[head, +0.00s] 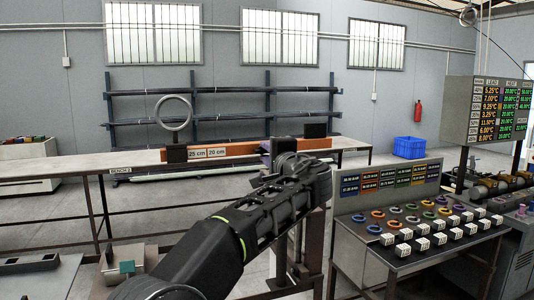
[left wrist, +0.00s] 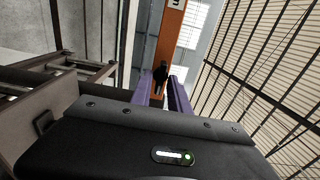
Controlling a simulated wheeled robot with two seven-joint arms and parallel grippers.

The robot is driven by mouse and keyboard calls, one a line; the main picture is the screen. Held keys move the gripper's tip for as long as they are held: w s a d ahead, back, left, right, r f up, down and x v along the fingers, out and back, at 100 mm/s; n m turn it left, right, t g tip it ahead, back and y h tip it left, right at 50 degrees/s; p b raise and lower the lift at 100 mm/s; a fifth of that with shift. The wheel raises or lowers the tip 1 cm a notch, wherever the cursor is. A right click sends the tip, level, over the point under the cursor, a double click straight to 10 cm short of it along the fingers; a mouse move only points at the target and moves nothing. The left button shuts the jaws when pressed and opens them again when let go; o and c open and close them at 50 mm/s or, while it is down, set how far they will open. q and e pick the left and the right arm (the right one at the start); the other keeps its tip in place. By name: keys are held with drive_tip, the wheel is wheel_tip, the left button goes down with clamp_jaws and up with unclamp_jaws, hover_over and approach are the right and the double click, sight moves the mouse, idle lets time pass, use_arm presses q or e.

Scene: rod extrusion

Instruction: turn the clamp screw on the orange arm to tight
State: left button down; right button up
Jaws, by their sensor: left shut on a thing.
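The orange arm (head: 240,149) lies level at the middle of the head view, with white length labels reading 25 cm and 20 cm. In the left wrist view, the orange arm (left wrist: 173,38) runs up from between my fingers. The clamp screw (left wrist: 160,76) is a small black part at the arm, between the purple fingers. My left gripper (head: 266,150) is at the front of the arm, its fingers mostly hidden by my own wrist in the head view. In the left wrist view my left gripper (left wrist: 161,90) is shut on the screw. The right gripper is not seen.
A metal ring (head: 174,113) stands on a dark mount at the arm's left end. A bench (head: 60,165) runs behind. At right, a sloped console (head: 345,235) holds coloured rings and white labelled blocks, below a readout board (head: 490,105). A blue crate (head: 409,147) stands on the floor.

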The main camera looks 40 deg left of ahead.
use_arm(q)
drive_tip(key=c, duration=1.5)
unclamp_jaws()
drive_tip(key=shift+d, duration=0.1)
drive_tip(key=b+v, duration=0.3)
drive_tip(key=v, duration=0.4)
drive_tip(key=shift+s+d, duration=0.2)
drive_tip(key=shift+d, duration=0.15)
drive_tip(key=shift+w, duration=0.1)
